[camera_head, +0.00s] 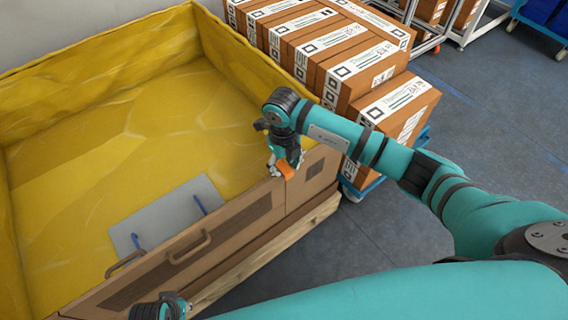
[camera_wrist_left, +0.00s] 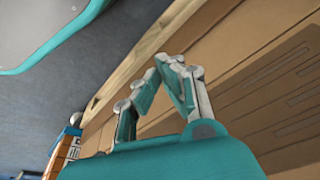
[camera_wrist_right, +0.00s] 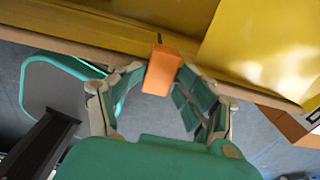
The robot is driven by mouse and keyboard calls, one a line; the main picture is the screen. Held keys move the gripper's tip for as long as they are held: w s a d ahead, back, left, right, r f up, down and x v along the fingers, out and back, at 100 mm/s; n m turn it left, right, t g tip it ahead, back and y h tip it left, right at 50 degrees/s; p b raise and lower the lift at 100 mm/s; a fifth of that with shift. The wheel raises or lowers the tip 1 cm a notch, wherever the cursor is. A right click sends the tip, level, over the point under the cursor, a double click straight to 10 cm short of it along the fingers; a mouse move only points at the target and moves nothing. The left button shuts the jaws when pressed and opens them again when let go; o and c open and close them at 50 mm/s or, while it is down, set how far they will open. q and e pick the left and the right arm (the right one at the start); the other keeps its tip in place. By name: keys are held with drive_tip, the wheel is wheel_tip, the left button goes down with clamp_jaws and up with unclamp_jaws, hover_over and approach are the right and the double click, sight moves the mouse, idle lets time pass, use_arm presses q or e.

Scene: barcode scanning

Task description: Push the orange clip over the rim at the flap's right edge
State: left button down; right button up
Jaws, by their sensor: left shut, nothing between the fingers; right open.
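The orange clip (camera_head: 286,170) is at the rim of the box's front flap (camera_head: 235,212), near the flap's right end. In the right wrist view the orange clip (camera_wrist_right: 162,70) stands at the rim (camera_wrist_right: 100,48), between the fingers of my right gripper (camera_wrist_right: 160,95). My right gripper (camera_head: 285,160) is open around the clip; whether a finger touches it I cannot tell. My left gripper (camera_wrist_left: 168,75) is shut and empty beside the outer face of the flap. In the head view only part of my left arm's end (camera_head: 160,308) shows, at the bottom edge.
The large box has a yellow liner (camera_head: 110,130) and a grey panel (camera_head: 165,215) inside. Brown handles (camera_head: 190,246) stand at the flap's rim. Stacked cartons (camera_head: 345,70) on a blue cart (camera_head: 358,188) stand close behind my right gripper.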

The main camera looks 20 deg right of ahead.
sight(283, 167)
wheel_tip(283, 167, up, 12)
drive_tip(key=shift+a+f, duration=0.15)
idle(0.5)
